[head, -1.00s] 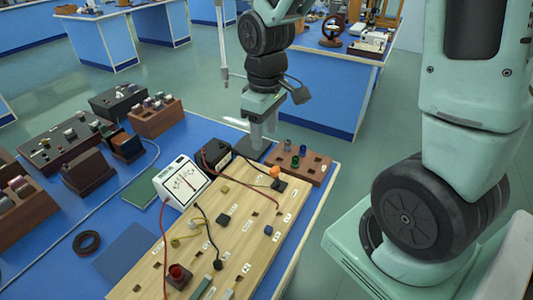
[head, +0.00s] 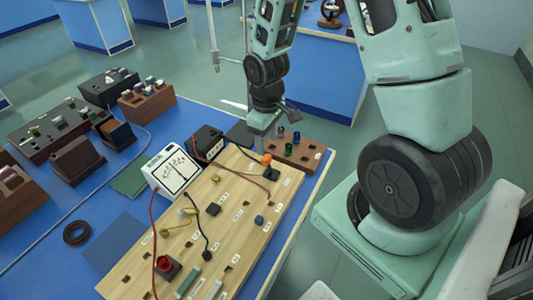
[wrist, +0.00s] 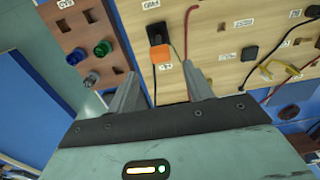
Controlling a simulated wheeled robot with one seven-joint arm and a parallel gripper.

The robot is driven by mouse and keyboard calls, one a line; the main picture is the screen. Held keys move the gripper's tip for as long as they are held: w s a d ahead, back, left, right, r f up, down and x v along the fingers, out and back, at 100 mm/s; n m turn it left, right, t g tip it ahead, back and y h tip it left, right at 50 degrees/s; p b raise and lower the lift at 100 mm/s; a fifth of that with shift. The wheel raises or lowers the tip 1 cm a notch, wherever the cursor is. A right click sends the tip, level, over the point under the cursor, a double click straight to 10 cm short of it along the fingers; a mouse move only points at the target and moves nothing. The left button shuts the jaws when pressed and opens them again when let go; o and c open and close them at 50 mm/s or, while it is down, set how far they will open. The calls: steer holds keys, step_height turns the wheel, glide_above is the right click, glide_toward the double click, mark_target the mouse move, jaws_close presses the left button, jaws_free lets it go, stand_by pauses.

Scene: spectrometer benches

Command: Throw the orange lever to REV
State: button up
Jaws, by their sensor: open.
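The orange lever (head: 266,159) is on the wooden board (head: 178,228), near its far right end. In the wrist view its orange grip (wrist: 163,52) stands by a black base (wrist: 157,33), with a small label beside it that I cannot read. My gripper (wrist: 164,82) is open and empty, with its two fingers apart. The orange grip shows between and just beyond the fingertips, and I see no contact. In the head view my gripper (head: 262,133) hangs close behind the lever, partly hidden by its own links.
A brown block with green and blue knobs (head: 292,148) sits just right of the lever. A black box (head: 205,143) and a white meter (head: 171,172) stand to its left. Red and black wires (head: 152,225) cross the board.

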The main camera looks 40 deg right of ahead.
mark_target(267, 157)
steer(key=shift+f, duration=3.05)
